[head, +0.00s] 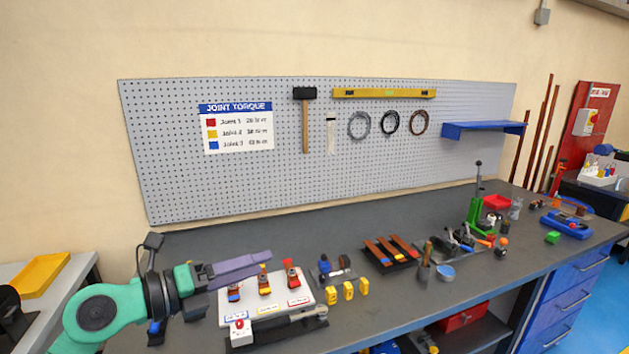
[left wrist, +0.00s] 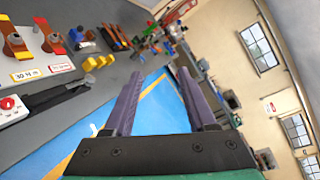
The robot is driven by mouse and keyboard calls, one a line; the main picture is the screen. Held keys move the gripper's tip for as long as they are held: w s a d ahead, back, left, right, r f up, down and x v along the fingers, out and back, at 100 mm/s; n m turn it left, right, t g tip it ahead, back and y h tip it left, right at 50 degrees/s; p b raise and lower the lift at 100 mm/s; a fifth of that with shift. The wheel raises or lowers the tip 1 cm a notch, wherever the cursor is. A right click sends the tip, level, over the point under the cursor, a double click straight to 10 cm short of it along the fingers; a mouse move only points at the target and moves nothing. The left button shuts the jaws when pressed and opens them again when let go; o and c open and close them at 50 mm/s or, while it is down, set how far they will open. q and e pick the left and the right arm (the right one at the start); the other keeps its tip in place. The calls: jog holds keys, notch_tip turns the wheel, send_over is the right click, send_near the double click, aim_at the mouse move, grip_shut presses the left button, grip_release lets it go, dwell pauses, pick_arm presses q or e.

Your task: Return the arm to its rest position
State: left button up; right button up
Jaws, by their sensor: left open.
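My left arm comes in from the lower left in the head view, a green and dark arm. Past the fingers, that view shows the blue floor and the room. My right gripper does not show in either view.
The white board (head: 277,311) with coloured clamps stands on the workbench (head: 330,240) close to the left gripper. Yellow blocks (head: 348,291), copper bars (head: 391,250) and a green press (head: 478,210) lie further right. A pegboard (head: 300,180) stands behind. A yellow tray (head: 40,273) is at far left.

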pick_arm(q)
jog(key=w+a+r+n+t+y, duration=0.15)
jog(key=a+r+n+t, duration=0.35)
jog(key=n+t, duration=0.55)
jog(key=a+f+n+y, duration=0.4)
jog(key=a+n+y, duration=0.2)
jog(key=n+y, duration=0.4)
jog(key=s+a+f+n+g+y, duration=0.2)
jog(key=a+f+n+g+y, duration=0.35)
jog(key=f+n, duration=0.55)
jog(key=s+d+f+n+g+h, duration=0.1)
jog(key=s+d+f+g+h, duration=0.1)
jog(key=s+f+g, duration=0.6)
jog(key=s+d+f+n+g+h, duration=0.1)
jog(key=s+d+f+g+h, duration=0.15)
jog(key=s+f, duration=0.95)
notch_tip(320, 180, down, 28)
jog(key=g+b, duration=0.3)
jog(key=b, duration=0.2)
jog(key=s+a+f+b, duration=0.3)
jog(key=s+f, duration=1.4)
jog(key=f, duration=0.3)
jog(key=shift+s+m+g+b, duration=0.3)
jog(key=shift+s+m+g, duration=0.05)
jog(key=shift+m+g, duration=0.1)
